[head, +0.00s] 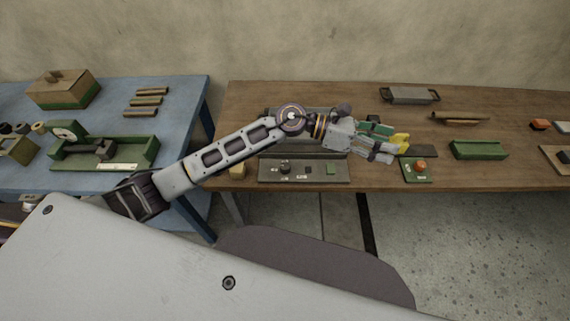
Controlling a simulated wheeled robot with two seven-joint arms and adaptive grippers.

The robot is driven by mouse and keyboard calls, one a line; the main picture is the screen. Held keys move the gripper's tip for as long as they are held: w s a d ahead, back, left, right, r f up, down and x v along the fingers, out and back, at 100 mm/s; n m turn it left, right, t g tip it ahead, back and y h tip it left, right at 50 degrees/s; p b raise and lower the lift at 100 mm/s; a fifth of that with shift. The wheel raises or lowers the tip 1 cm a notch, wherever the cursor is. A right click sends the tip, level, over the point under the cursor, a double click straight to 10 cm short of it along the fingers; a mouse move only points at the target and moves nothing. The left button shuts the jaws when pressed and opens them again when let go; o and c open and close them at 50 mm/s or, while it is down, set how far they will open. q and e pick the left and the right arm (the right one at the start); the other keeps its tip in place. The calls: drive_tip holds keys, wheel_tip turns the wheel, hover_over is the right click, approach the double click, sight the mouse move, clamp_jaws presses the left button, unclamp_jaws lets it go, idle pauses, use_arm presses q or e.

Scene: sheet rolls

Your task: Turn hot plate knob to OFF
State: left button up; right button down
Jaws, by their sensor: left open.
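The hot plate (258,170) appears to be the dark grey unit at the front of the wooden bench, left of its middle. Its front panel carries a small dark round knob (285,168), small light labels and a green square. The knob's pointer is too small to read. My left arm crosses over the unit's rear part and hides some of it. My left gripper (388,143) is open, to the right of the panel and well apart from the knob. A yellow piece shows at its fingertips; I cannot tell whether it lies between or behind them. My right gripper is not in view.
A green plate with an orange-red button (420,166) sits just right of my left gripper. A blue table (185,95) holds other tools.

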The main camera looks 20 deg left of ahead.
use_arm(q)
drive_tip(key=a+f+m+g+y, duration=0.2)
drive_tip(key=a+f+m+y, duration=0.5)
drive_tip(key=a+f+y, duration=0.3)
drive_tip(key=w+a+f+y, duration=0.1)
drive_tip(key=a+y, duration=0.1)
drive_tip(key=a, duration=0.3)
drive_tip(key=w+a+f+m+y, duration=0.1)
drive_tip(key=w+a+y, duration=0.1)
drive_tip(key=a, duration=0.3)
drive_tip(key=w+a+f+m+t+y, duration=0.1)
drive_tip(key=w+a+y, duration=0.1)
drive_tip(key=a, duration=0.3)
drive_tip(key=shift+w+a+y+b, duration=0.25)
drive_tip(key=shift+a+y+b, duration=0.15)
drive_tip(key=shift+y, duration=0.1)
